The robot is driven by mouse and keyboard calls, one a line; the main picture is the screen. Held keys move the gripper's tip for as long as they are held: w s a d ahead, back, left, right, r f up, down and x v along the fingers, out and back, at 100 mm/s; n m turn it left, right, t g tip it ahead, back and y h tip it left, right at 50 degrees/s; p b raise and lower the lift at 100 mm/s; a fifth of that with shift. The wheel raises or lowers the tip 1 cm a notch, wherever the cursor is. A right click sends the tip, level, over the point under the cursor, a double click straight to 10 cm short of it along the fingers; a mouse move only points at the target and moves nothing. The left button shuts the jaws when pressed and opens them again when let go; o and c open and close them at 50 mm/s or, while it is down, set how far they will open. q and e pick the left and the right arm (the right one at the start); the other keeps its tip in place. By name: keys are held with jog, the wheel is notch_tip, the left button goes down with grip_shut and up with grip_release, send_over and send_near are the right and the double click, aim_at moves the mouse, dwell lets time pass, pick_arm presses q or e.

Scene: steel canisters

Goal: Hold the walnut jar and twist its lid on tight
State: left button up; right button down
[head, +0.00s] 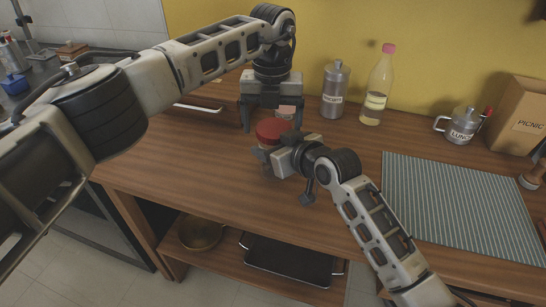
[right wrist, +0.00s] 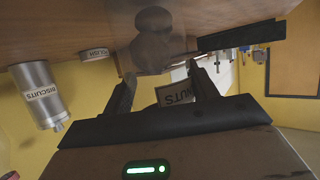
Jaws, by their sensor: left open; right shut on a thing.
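The walnut jar has a red lid (head: 272,130) on top in the head view; whether the lid is seated tight I cannot tell. Its body is mostly hidden there by my right gripper (head: 271,156), which is shut on it from the right. In the right wrist view, which is upside down, a jar label ending in "NUTS" (right wrist: 176,94) shows between the fingers of my right gripper (right wrist: 160,74). My left gripper (head: 272,122) points down, open, its two fingers spread behind and above the red lid; whether they touch it I cannot tell.
A polish tin (right wrist: 95,54) stands close behind the jar. The biscuits canister (head: 335,90) and a pink-capped bottle (head: 377,85) stand at the back. A lunch pot (head: 462,125), a picnic bag (head: 520,115) and a striped mat (head: 460,205) are to the right.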

pick_arm(q)
jog(key=shift+s+d+r, duration=0.1)
jog(key=shift+r, duration=1.05)
jog(key=shift+d+r, duration=0.1)
jog(key=shift+r, duration=1.05)
jog(key=shift+a+r+n, duration=0.15)
jog(key=shift+r+n, duration=0.75)
jog(key=shift+r, duration=0.8)
jog(key=shift+c, duration=0.2)
jog(key=shift+f, duration=4.05)
jog(key=c, duration=1)
jog(key=o, duration=1.1)
jog(key=shift+c, duration=0.2)
